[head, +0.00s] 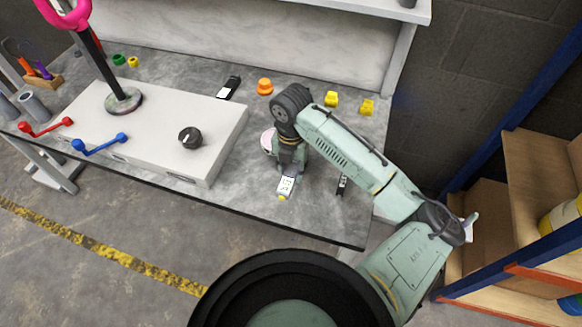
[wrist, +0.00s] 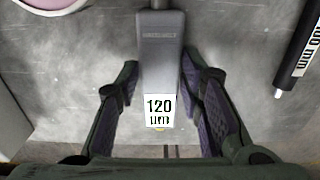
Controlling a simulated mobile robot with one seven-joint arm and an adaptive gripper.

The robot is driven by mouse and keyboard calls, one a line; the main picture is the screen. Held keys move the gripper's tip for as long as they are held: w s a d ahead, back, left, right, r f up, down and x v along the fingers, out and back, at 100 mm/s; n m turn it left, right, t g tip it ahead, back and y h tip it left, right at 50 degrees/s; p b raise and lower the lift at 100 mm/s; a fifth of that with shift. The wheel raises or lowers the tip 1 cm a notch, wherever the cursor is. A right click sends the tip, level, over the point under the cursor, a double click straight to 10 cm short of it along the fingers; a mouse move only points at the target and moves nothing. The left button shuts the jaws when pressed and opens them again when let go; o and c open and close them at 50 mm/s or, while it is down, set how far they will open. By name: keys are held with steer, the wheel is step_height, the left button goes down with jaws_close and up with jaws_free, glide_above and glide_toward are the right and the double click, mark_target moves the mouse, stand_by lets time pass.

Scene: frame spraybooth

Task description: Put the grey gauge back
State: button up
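The grey gauge (wrist: 160,60) lies lengthwise between my fingers in the wrist view, with a white label reading 120 at its near end. Its label and a yellow tip show in the head view (head: 286,185), at the bench's front part just below my gripper (head: 288,168). My gripper (wrist: 160,75) has one finger on each side of the gauge, with narrow gaps seeming to show, so it looks open around it. Whether the gauge rests fully on the bench is hard to tell.
A black gauge (head: 343,184) lies to the right; it also shows in the wrist view (wrist: 300,50). A pinkish round dish (head: 267,141) is to the left. A white block (head: 150,125) carries a black knob (head: 190,137). Orange and yellow pieces (head: 331,99) stand behind.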

steer(key=o, duration=0.4)
steer(key=shift+r, duration=0.1)
step_height(320, 180, up, 12)
stand_by(0.5)
